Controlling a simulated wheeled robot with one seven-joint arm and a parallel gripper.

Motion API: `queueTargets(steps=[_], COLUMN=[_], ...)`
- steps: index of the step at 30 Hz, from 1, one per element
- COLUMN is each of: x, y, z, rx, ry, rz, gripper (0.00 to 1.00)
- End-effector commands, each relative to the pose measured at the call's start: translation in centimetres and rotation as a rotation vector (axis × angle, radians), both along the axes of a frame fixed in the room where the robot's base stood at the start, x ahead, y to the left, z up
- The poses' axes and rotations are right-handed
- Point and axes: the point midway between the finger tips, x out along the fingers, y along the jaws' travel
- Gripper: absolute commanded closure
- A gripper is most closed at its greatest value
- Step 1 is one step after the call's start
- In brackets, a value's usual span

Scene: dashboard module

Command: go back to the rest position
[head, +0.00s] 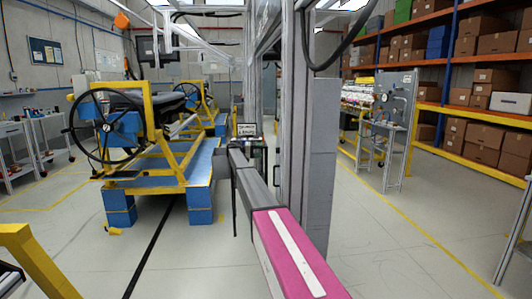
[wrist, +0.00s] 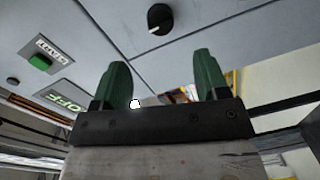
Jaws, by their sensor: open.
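My gripper (wrist: 160,78) shows in the wrist view with its two green fingers apart and nothing between them. Beyond the fingers is a light grey panel (wrist: 105,35). It carries a black knob (wrist: 159,19) with a white mark, above the gap between the fingers. I cannot tell whether the fingers touch the panel. I cannot make out my gripper in the head view.
In the head view, a yellow and blue frame with a black wheel (head: 93,125) stands at the left. Shelves with cardboard boxes (head: 474,136) line the right wall. A grey test stand (head: 394,100) is before them. The floor (head: 400,240) at the right front is mostly clear.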

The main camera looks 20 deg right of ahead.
Motion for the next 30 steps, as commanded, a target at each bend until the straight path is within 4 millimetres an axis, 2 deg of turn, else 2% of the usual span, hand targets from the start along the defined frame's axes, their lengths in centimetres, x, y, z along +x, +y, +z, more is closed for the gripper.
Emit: queueTargets(steps=[10, 14, 17, 24, 29, 30], x=[-0.1, -2.3, -6.3, -19.0, -27.8, -30.0], y=[0.4, 0.5, 1.0, 3.2, 5.4, 6.0], z=[0.0, -1.6, -4.6, -13.7, -19.0, -20.3], rx=[0.002, 0.04, 0.118, 0.397, 0.589, 0.636], ry=[0.001, 0.014, 0.037, 0.103, 0.135, 0.141], rz=[0.001, 0.011, 0.034, 0.113, 0.163, 0.177], gripper=[0.32, 0.32, 0.32, 0.32, 0.32, 0.32])
